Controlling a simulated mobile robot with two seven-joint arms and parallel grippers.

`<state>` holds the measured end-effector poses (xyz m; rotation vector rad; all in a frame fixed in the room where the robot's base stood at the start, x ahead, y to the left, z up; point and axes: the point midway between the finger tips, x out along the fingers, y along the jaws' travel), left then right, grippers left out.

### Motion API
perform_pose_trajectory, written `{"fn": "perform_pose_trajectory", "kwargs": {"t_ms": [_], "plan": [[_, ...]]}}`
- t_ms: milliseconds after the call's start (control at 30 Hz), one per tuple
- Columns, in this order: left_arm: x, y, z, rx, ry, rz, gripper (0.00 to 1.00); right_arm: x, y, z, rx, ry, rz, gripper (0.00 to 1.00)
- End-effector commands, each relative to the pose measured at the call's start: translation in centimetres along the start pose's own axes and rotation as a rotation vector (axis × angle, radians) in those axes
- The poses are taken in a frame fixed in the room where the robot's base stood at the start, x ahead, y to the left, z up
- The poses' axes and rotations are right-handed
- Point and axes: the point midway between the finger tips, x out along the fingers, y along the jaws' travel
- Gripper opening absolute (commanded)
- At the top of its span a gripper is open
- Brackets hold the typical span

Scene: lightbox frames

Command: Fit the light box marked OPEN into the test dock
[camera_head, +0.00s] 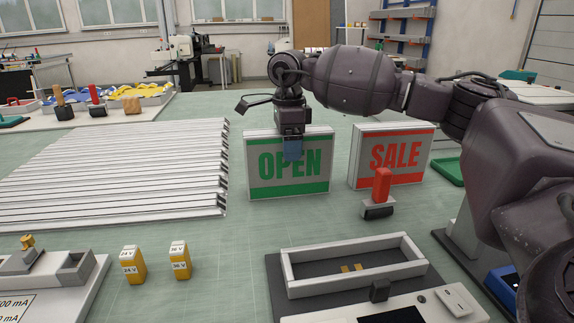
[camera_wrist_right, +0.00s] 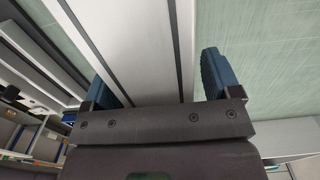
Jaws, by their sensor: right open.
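The light box marked OPEN (camera_head: 264,185) stands upright on the green bench top, with green lettering and green bands on a white face. The test dock (camera_head: 355,282) is a pale rectangular frame at the lower right, empty except for small yellow contacts. My left gripper is not in view.
A second box marked SALE (camera_head: 392,155) stands close on the right. A red-handled tool (camera_head: 381,190) stands between it and the dock. Slatted white rails (camera_head: 120,175) lie left, and two yellow blocks (camera_head: 180,262) stand at front. Bare bench lies before the OPEN box.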

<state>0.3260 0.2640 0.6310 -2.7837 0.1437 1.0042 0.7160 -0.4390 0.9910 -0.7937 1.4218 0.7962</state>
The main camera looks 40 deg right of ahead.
Motion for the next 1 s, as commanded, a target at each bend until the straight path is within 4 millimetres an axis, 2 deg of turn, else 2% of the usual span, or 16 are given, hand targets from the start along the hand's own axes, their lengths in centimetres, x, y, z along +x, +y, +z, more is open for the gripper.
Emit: {"fn": "perform_pose_trajectory", "kwargs": {"t_ms": [67, 600, 1000], "plan": [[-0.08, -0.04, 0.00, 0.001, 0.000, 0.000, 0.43, -0.19, 0.01, -0.02, 0.000, -0.001, -0.002, 0.83], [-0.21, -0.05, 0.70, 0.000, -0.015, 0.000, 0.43, -0.13, 0.00, -0.01, 0.000, 0.000, -0.001, 0.00], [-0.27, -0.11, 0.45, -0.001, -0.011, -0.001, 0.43, -0.74, -0.01, 0.01, 0.000, -0.003, -0.004, 0.00]]}}
